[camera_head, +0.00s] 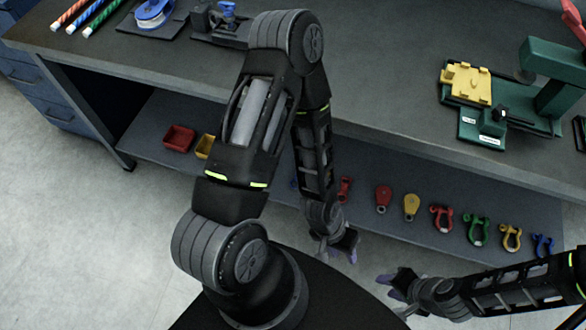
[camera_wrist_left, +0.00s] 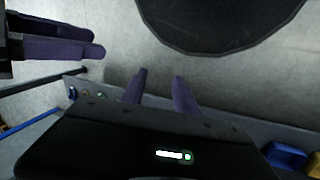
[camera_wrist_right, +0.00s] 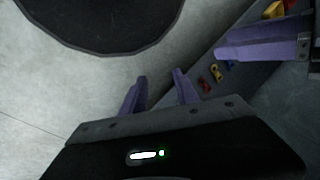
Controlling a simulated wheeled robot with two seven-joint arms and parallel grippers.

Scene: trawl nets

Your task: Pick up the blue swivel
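I cannot clearly make out a blue swivel. A faint blue patch (camera_head: 295,183) shows on the lower shelf beside my left arm, mostly hidden; I cannot tell what it is. A small red fitting (camera_head: 345,188) lies near it. My left gripper (camera_head: 338,253) is open and empty in front of the shelf; its purple fingers stand apart in the left wrist view (camera_wrist_left: 158,82). My right gripper (camera_head: 388,286) is open and empty, a little to the right and nearer; its fingers show apart in the right wrist view (camera_wrist_right: 158,88).
The tabletop (camera_head: 385,75) overhangs the shelf. The grippers are close together.

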